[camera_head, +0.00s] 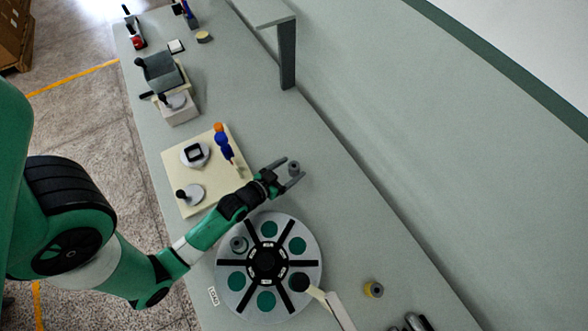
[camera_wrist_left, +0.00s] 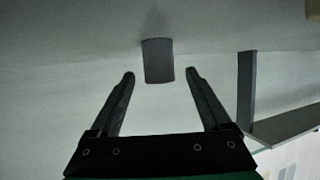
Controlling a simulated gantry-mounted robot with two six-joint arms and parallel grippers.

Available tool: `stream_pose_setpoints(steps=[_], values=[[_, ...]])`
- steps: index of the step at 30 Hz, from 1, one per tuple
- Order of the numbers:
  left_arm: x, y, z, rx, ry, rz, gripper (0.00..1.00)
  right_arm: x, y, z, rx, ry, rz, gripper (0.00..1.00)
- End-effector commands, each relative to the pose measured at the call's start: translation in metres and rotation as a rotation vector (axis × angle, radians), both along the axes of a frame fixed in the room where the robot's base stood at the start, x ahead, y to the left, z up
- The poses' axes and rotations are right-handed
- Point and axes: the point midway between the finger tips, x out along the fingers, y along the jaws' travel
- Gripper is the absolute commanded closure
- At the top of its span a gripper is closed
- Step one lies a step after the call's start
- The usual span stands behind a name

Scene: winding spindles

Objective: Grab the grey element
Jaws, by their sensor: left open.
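The grey element (camera_head: 294,168) is a small dark grey cylinder standing on the grey bench. In the head view it sits at the tips of my left gripper (camera_head: 291,179). In the left wrist view the grey element (camera_wrist_left: 158,61) is just beyond and between the two fingertips. My left gripper (camera_wrist_left: 160,78) is open, with its fingers spread and nothing held; a gap shows on both sides of the element. My right gripper is not in view.
A round dial plate (camera_head: 227,285) with green holes lies below the left gripper. A cream board (camera_head: 176,163) with levers and a blue-orange part is to its left. A grey post (camera_head: 287,58) rises behind. The bench right of the element is clear.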

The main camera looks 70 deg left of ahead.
Motion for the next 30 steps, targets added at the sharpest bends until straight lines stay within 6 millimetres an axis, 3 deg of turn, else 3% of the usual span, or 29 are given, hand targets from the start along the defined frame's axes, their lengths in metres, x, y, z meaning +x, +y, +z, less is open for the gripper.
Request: stream_pose_setpoints(steps=[4, 11, 24, 30], values=[[0.0149, 0.0072, -0.0074, 0.0, 0.0, -0.001, 0.19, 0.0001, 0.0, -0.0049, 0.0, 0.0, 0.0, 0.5], [0.0156, 0.0075, -0.0072, 0.0, 0.0, -0.001, 0.2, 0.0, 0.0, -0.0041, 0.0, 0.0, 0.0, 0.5], [0.0153, 0.0074, -0.007, 0.001, 0.0, 0.0, 0.99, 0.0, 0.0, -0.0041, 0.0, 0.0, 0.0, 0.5], [0.0154, 0.0075, -0.0068, 0.0, -0.001, 0.0, 1.0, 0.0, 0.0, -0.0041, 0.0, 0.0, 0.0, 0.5]])
